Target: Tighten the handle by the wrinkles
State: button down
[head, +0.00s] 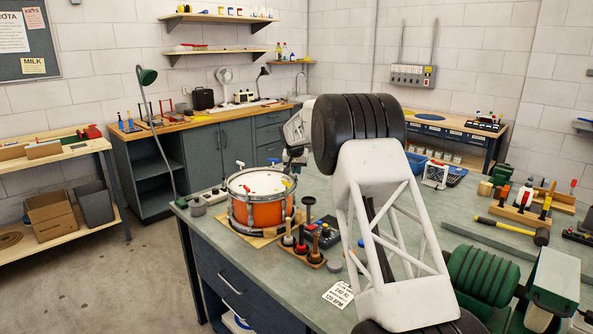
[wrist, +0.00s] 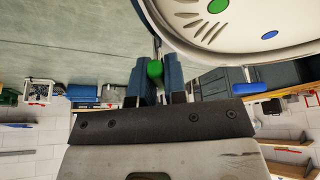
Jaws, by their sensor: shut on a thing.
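An orange drum (head: 256,213) with a pale head stands on a board on the bench. In the wrist view, part of the pale drum head (wrist: 238,22) shows several short dark wrinkles (wrist: 192,25) beside a green dot (wrist: 217,5). A blue dot (wrist: 270,34) lies farther right. My gripper (wrist: 156,70) is shut on a green handle (wrist: 155,69) at the drum's rim, between its two blue fingers. A blue handle (wrist: 248,88) sticks out at the rim to the right.
A wooden rack (head: 301,252) with dark-handled tools stands right of the drum, beside a dark box (head: 325,237). A white card (head: 338,294) lies near the bench front. Bare bench top (head: 440,212) lies between.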

dwell(0.3)
jog(key=c, duration=1.2)
grip_release()
jog(key=shift+o, duration=0.2)
jog(key=shift+r, duration=0.1)
jog(key=v, duration=0.7)
jog(key=shift+r, duration=0.25)
jog(key=shift+s, duration=0.15)
